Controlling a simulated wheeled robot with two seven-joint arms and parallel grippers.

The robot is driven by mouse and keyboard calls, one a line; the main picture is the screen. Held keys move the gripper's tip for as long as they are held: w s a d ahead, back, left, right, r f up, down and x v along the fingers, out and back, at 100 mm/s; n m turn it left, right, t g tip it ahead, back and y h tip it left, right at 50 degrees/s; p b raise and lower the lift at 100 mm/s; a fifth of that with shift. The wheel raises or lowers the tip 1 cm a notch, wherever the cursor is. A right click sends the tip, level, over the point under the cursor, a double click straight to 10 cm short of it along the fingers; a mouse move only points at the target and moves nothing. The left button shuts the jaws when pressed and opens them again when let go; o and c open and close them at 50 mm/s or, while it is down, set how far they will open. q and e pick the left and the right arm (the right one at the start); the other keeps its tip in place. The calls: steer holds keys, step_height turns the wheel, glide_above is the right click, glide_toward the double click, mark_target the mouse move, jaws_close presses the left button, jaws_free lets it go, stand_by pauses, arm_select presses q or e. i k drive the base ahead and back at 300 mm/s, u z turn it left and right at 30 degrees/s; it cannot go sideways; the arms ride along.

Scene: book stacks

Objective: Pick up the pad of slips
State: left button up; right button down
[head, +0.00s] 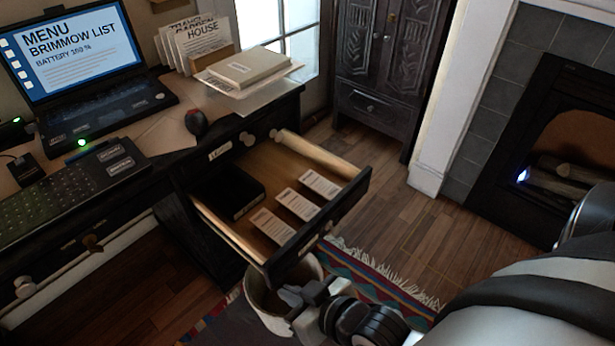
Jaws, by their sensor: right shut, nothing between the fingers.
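Three pale printed pads of slips lie in a row in an open drawer: one at the left (271,225), one in the middle (297,204) and one at the right (319,184). I cannot tell which one the task means. The drawer (322,222) is pulled out from the desk. My right gripper (287,295) is shut and empty, low in front of the drawer, below its front panel in the picture and apart from the pads. My left gripper is not in view.
A dark box (228,192) sits in the drawer's rear left. A round bin (258,299) stands below the drawer front, partly behind my gripper. The desk holds a laptop (75,60), mouse (196,122) and stacked papers (248,68). Wooden floor (400,220) is clear at right.

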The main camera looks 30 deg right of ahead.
mark_target(298, 205)
steer(key=z, duration=2.05)
steer(key=i, duration=0.7)
steer(key=u, duration=0.2)
